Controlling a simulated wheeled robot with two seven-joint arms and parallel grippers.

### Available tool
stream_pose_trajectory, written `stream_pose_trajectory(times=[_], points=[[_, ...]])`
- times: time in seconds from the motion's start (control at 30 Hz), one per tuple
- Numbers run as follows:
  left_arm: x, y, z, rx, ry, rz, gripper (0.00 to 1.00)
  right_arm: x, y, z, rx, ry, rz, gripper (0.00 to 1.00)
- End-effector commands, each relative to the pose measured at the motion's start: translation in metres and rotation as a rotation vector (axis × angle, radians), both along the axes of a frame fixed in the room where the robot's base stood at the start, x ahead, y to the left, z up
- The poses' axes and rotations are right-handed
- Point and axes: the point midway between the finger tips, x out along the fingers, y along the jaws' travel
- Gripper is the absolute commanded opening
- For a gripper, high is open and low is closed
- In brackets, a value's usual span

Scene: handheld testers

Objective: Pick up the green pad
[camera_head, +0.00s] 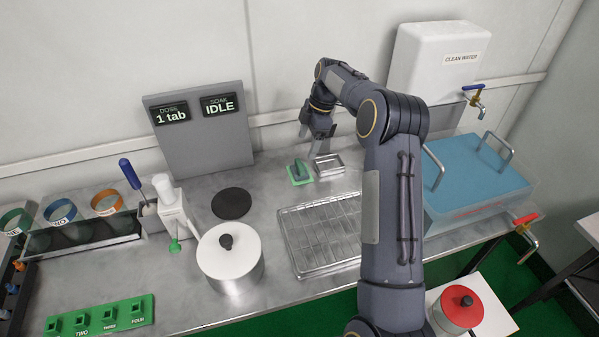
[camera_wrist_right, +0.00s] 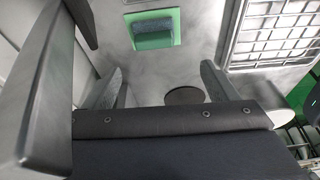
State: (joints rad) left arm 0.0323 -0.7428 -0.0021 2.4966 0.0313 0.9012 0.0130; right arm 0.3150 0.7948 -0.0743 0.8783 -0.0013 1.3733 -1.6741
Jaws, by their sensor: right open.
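The green pad (camera_head: 301,170) is a small dark green block lying on a bright green square base (camera_head: 293,182) at the back of the steel counter. In the right wrist view the pad (camera_wrist_right: 153,25) looks blue-grey on top, on the bright green base (camera_wrist_right: 142,42). My right gripper (camera_head: 318,135) is open and empty, above and slightly behind the pad, apart from it. My left gripper is not in view.
A small metal frame (camera_head: 328,165) stands close to the pad's right. A wire rack tray (camera_head: 290,240) lies in front, and a white-lidded pot (camera_head: 229,252) and black disc (camera_head: 231,203) are to the left. A grey display panel (camera_head: 200,140) stands behind left.

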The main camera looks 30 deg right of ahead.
Motion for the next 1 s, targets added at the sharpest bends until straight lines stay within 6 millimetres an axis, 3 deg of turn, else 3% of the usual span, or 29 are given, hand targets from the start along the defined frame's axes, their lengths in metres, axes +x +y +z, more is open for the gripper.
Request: stream_pose_trajectory(times=[0.63, 0.97, 1.0], points=[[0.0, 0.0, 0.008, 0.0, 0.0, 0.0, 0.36, 0.014, 0.014, -0.077, -0.003, 0.001, 0.04, 0.8], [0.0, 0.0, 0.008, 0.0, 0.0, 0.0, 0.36, 0.015, 0.016, -0.085, -0.004, -0.002, 0.038, 0.8], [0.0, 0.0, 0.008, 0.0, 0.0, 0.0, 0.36, 0.015, 0.016, -0.085, -0.004, -0.002, 0.038, 0.76]])
